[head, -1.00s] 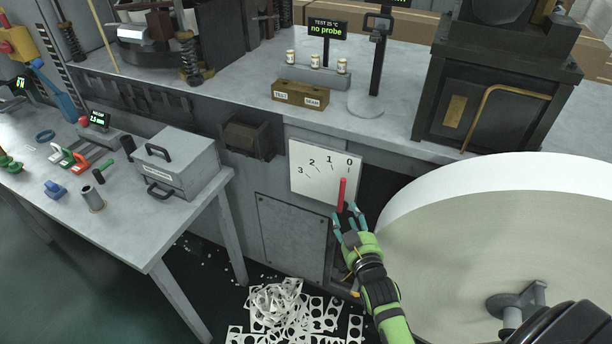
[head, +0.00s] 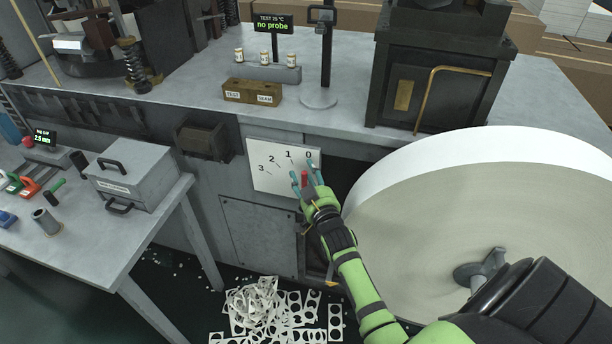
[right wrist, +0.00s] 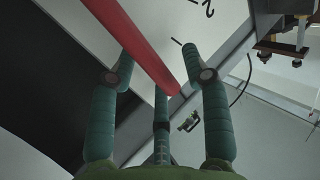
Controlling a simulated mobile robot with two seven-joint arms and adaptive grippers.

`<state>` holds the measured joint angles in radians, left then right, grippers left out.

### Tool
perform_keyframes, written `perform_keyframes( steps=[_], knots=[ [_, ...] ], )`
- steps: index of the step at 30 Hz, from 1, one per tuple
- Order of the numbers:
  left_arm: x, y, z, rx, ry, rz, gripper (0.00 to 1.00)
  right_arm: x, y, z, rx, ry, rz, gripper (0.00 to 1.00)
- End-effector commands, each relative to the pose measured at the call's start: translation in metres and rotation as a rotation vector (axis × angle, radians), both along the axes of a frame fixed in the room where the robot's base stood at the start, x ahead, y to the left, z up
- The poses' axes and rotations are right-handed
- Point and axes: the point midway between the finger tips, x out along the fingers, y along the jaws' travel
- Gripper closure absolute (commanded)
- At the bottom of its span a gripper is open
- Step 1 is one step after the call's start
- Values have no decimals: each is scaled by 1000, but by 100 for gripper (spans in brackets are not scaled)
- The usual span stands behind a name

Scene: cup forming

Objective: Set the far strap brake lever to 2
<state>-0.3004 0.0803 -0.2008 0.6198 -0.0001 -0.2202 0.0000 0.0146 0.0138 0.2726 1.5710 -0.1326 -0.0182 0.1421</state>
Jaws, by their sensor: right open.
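The brake lever is a red bar (head: 304,178) in front of a white dial plate (head: 264,181) marked 0 to 3. It stands near the 0 mark, partly hidden by my fingers. My right gripper (head: 308,176) is at the lever, with its teal fingers spread around it. In the right wrist view the red lever (right wrist: 138,42) slants between the open fingers of the right gripper (right wrist: 164,78), and part of the dial plate (right wrist: 215,45) shows behind it. I cannot tell whether a finger touches the lever. My left gripper is not in view.
A large white paper roll (head: 430,215) stands close on the right of my right arm. A grey table (head: 150,225) with a grey box (head: 135,178) stands on the left. Punched paper scraps (head: 270,310) lie on the floor below.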

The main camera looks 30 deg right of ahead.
Motion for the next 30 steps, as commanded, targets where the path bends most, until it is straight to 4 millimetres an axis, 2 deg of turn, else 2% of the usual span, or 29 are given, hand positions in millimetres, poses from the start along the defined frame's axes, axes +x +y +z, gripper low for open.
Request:
perform_keyframes(
  steps=[1, 4, 5, 16, 23, 30],
  knots=[
    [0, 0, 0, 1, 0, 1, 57, 0, 0, 0, 0, 0, 0, 52],
    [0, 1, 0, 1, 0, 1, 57, 0, 0, 0, 0, 0, 0, 92],
    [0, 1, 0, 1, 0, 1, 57, 0, 0, 0, 0, 0, 0, 100],
    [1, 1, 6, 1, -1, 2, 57, 3, 3, 2, -14, 21, 0, 100],
    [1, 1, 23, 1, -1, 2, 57, 14, 12, 5, -89, 108, 1, 100],
    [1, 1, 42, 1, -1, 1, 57, 28, 24, -1, -211, 254, 0, 100]
  ],
)
